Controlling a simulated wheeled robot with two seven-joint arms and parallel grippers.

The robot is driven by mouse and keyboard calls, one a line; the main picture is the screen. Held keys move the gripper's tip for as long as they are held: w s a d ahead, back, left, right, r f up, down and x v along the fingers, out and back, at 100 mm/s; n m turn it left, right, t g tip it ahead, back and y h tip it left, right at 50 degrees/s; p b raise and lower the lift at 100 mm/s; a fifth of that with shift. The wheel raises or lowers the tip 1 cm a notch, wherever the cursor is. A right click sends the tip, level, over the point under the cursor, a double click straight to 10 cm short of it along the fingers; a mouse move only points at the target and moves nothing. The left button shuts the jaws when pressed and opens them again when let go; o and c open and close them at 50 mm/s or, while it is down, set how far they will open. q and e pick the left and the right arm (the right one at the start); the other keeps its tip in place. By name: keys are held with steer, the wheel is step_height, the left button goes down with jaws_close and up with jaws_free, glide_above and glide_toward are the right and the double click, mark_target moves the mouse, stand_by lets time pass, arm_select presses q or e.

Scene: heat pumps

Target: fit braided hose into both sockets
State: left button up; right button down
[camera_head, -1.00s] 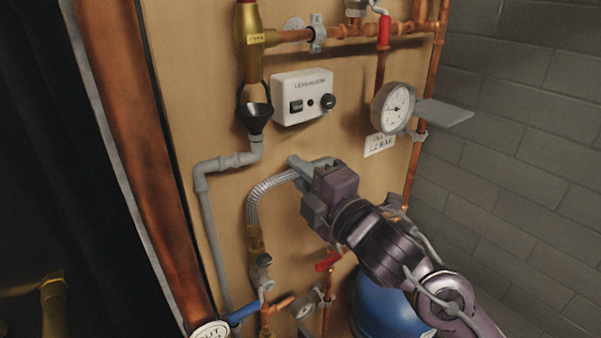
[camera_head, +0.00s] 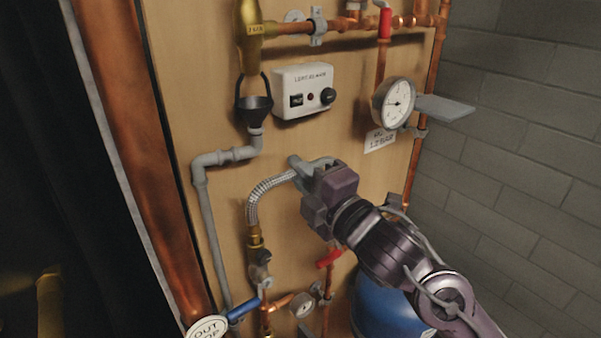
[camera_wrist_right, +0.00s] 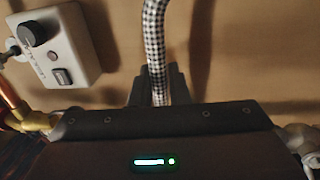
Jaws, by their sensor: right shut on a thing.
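The braided hose (camera_head: 262,194) is silvery and arches in front of the wooden board. Its lower end meets a brass fitting (camera_head: 254,237) above a valve; I cannot tell how deep it sits. My right gripper (camera_head: 301,172) is shut on the hose near its upper end. In the right wrist view the hose (camera_wrist_right: 155,45) runs down between the fingers (camera_wrist_right: 158,88). The hose's other end and the second socket are hidden behind my gripper and wrist. My left gripper is not in view.
A white control box (camera_head: 303,91), a black funnel (camera_head: 254,108) and grey pipe (camera_head: 205,205) are above and left of the hose. A pressure gauge (camera_head: 396,103) is at upper right. A red-handled valve (camera_head: 329,258) and blue tank (camera_head: 385,308) lie below my arm.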

steer(key=shift+f+b, duration=0.4)
steer(key=shift+b, duration=0.05)
stand_by(0.3)
steer(key=c, duration=1.3)
jaws_free()
steer(key=r+b+v, duration=0.1)
steer(key=v, duration=0.7)
steer(key=shift+s+f, duration=0.2)
steer(key=shift+f, duration=0.35)
steer(key=shift+d, duration=0.15)
